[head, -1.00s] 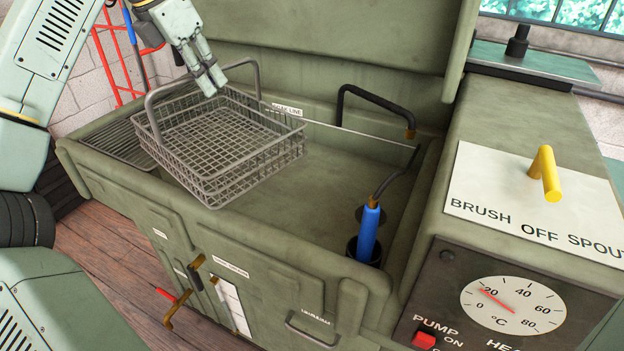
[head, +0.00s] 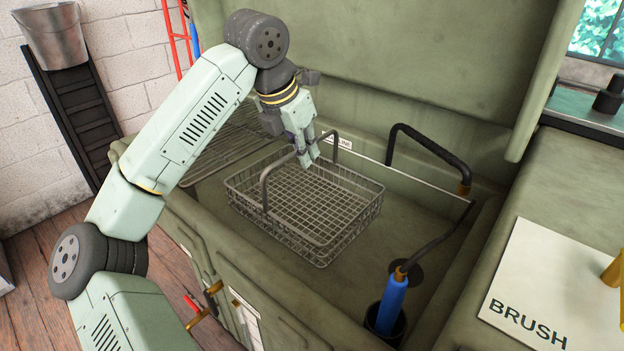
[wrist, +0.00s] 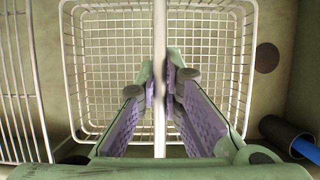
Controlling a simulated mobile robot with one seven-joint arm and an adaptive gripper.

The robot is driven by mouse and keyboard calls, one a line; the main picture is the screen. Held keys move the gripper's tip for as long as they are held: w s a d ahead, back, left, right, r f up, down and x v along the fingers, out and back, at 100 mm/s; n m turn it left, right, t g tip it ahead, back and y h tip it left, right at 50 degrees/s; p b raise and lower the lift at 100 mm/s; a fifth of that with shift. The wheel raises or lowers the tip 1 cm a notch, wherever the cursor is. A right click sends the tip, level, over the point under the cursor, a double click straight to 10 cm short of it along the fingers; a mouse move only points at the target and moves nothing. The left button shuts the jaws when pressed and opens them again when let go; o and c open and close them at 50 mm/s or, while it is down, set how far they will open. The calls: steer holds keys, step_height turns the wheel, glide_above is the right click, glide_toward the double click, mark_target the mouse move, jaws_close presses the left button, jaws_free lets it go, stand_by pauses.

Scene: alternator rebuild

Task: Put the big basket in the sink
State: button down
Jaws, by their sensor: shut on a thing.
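The big basket (head: 340,225) is a grey wire basket with a tall hoop handle. In the head view it is inside the green sink (head: 400,228), low between the walls. I cannot tell whether its bottom touches the sink floor. My gripper (head: 308,160) is above the basket, shut on the middle of the handle's top bar. In the wrist view the bar runs between the purple-padded fingers of my gripper (wrist: 160,85), and the basket (wrist: 105,60) lies level below.
A wire rack (head: 225,140) is at the sink's left. A blue brush (head: 390,305) on a hose stands in a dark holder near the front right. A black bent pipe (head: 430,145) is at the back. The sink floor right of the basket is clear.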

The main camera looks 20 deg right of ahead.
steer(key=shift+f+p, duration=0.3)
steer(key=shift+f, duration=2.25)
steer(key=c, duration=1.7)
jaws_free()
step_height(320, 180, up, 11)
steer(key=b, duration=0.1)
glide_above(266, 171)
steer(key=w+d, duration=0.3)
steer(key=d, duration=0.1)
steer(key=shift+d, duration=0.15)
